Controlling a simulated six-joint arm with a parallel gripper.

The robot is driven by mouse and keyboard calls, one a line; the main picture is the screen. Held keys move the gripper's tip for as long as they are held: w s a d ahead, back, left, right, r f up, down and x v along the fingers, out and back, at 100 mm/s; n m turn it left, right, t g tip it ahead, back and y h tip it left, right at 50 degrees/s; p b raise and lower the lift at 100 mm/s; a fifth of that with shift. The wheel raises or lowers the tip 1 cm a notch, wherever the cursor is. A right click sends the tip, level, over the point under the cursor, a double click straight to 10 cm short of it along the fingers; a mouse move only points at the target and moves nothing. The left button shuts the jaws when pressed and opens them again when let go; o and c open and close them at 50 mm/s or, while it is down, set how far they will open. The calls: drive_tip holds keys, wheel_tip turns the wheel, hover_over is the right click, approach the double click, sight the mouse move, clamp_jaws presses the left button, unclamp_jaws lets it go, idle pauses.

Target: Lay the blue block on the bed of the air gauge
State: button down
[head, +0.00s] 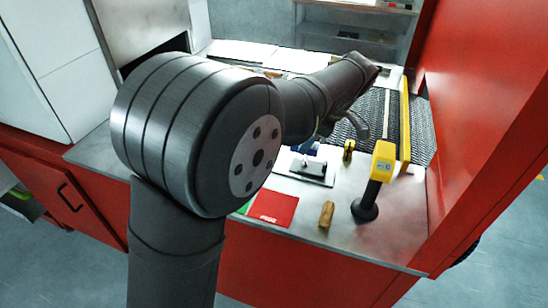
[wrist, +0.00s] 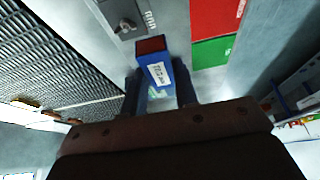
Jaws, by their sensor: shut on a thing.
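The blue block (wrist: 156,66) has a white label and a dark red end face. My gripper (wrist: 160,88) is shut on it in the wrist view, with one dark finger on each side. In the head view a bit of the blue block (head: 309,146) shows below my arm, and my gripper is mostly hidden there. A grey plate with a dark fitting (head: 308,168), which looks like the air gauge, lies on the metal bench in the head view. It also shows at the top of the wrist view (wrist: 122,14), beyond the block's red end and to the left.
A red and green mat (head: 272,207) lies on the bench's front part. A yellow-headed device (head: 382,163) stands on a black base at right, near a small tan block (head: 326,214). Behind is the dark mesh belt (head: 421,125) with a yellow rail; a red wall bounds the right.

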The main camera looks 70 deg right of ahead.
drive_tip(key=w+d+f, duration=0.1)
drive_tip(key=w+f, duration=0.1)
drive_tip(key=w, duration=0.1)
drive_tip(key=w+d+f, duration=0.2)
drive_tip(key=w, duration=0.1)
drive_tip(key=w+d+f, duration=0.1)
drive_tip(key=w+f, duration=0.1)
drive_tip(key=w, duration=0.2)
drive_tip(key=shift+d+f, duration=0.35)
drive_tip(key=shift+d, duration=0.05)
drive_tip(key=shift+f, duration=1.95)
drive_tip(key=shift+f, duration=0.15)
drive_tip(key=c, duration=1.1)
unclamp_jaws()
drive_tip(key=v, duration=1.2)
